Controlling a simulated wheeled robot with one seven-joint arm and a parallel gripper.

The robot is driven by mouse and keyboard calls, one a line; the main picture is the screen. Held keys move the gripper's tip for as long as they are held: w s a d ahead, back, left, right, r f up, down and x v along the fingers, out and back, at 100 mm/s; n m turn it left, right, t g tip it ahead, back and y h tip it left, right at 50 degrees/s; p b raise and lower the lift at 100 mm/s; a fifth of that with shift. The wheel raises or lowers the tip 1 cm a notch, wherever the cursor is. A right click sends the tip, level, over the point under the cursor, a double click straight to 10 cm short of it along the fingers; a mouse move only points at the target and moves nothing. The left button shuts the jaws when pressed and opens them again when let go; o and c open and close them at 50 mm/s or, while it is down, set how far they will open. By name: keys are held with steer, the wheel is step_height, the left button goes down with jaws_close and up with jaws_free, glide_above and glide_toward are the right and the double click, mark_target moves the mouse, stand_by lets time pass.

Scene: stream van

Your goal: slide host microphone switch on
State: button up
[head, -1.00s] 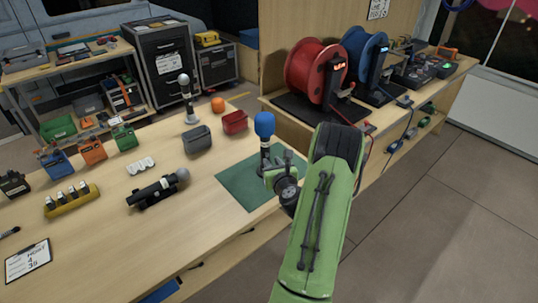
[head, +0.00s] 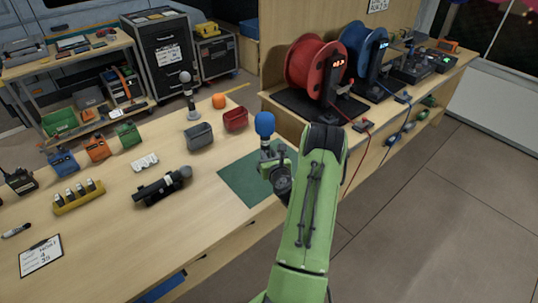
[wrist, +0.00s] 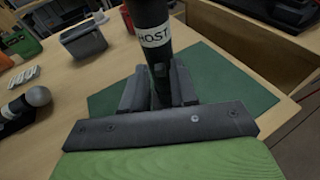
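The host microphone (head: 265,125) has a blue foam head and stands upright over the green mat (head: 237,182). In the wrist view its dark handle (wrist: 160,62) carries a white band reading HOST, with a small grey switch-like part (wrist: 161,70) below the band. I cannot read the switch's position. My gripper (head: 275,165) is at the lower handle. In the wrist view its fingers (wrist: 160,90) lie close on both sides of the handle and look shut on it. The handle's lower end is hidden behind the gripper.
Another microphone (head: 162,187) lies in a cradle to the left. A grey bin (head: 198,137) and a red bin (head: 235,119) stand behind. A red cable reel (head: 310,65) stands on the side bench.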

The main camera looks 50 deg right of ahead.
jaws_close()
steer(key=shift+r+p, duration=0.45)
stand_by(0.3)
jaws_free()
